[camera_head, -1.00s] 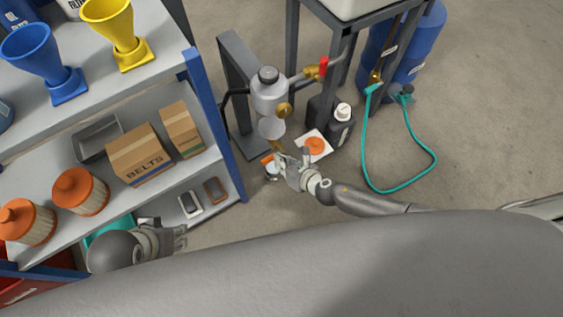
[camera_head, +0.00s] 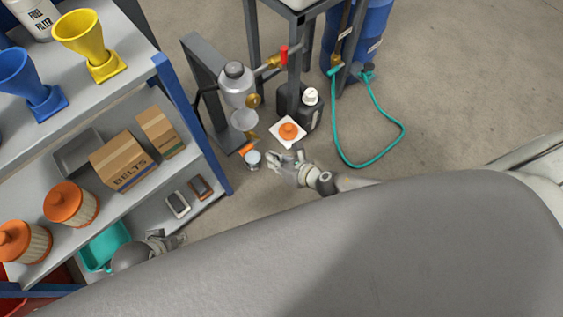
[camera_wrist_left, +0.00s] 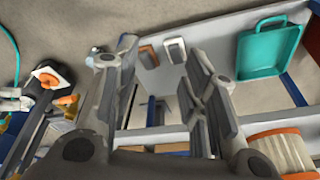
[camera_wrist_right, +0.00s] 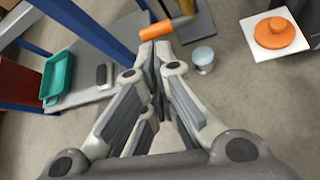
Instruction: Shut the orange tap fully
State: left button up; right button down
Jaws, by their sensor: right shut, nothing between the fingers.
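The orange tap handle (camera_head: 246,148) sits low under the clear bowl (camera_head: 244,119) of the grey filter unit (camera_head: 236,85). In the right wrist view the orange handle (camera_wrist_right: 166,28) lies nearly level across the picture, just past my fingertips. The tap's body is mostly hidden there. My right gripper (camera_head: 272,158) is shut and empty, right of the tap in the head view, with a gap between them. I cannot tell the tap's setting. My left gripper (camera_wrist_left: 160,55) is open and empty beside the shelf; it also shows in the head view (camera_head: 180,238).
A small metal cup (camera_head: 253,160) stands below the tap. The shelf's blue post (camera_head: 190,120) stands left.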

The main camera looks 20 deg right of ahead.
pick_arm(q)
jog(key=shift+f+p, duration=0.4)
jog(key=shift+f, duration=1.55)
pick_arm(e)
jog(key=shift+a+v, duration=0.1)
jog(key=shift+v, duration=0.9)
jog(key=shift+a+v, duration=0.15)
jog(key=shift+v, duration=0.85)
jog(key=shift+s, duration=0.15)
